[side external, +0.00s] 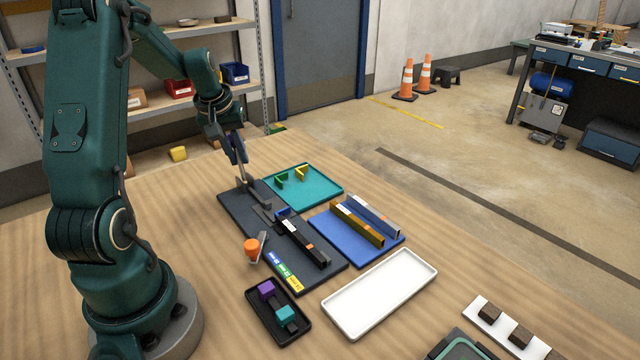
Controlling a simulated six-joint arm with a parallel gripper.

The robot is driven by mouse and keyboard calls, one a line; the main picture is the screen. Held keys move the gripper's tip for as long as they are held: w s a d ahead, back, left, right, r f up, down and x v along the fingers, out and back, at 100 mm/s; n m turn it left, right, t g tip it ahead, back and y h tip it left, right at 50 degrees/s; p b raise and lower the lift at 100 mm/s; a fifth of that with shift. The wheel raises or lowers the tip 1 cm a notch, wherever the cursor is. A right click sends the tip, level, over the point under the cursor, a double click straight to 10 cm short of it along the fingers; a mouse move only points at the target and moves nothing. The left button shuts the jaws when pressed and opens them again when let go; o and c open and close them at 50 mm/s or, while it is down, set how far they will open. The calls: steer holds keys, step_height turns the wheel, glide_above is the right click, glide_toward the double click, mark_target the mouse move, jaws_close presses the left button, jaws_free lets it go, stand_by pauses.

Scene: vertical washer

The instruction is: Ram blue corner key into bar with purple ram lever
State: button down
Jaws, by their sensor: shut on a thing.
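My gripper (236,148) is at the far left end of the dark fixture plate (232,202). It is shut on the upper end of the ram lever, whose grey shaft (241,172) rises from the plate. The jaws hide most of the knob, with only a dark bluish-purple tint showing. A black bar (303,244) with white and orange marks lies along the plate.
An orange-knobbed lever (252,249) stands at the plate's front edge. A teal tray (318,192) holds green and yellow keys. A blue tray (333,243) holds yellow and blue-grey bars. A black tray (293,335) holds purple and teal blocks. A white tray (380,293) is empty.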

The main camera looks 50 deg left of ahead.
steer(key=shift+w+d+r+y, duration=0.2)
steer(key=shift+d+y, duration=0.1)
steer(key=shift+y, duration=0.3)
steer(key=shift+w+d+r+y, duration=0.2)
steer(key=shift+d+y, duration=0.1)
steer(key=shift+y, duration=0.3)
steer(key=shift+d+m+y, duration=0.3)
steer(key=shift+y, duration=0.2)
stand_by(0.5)
steer(key=c, duration=0.8)
jaws_free()
steer(key=shift+o, duration=0.5)
steer(key=shift+s+f, duration=0.15)
steer(key=shift+v, duration=2.55)
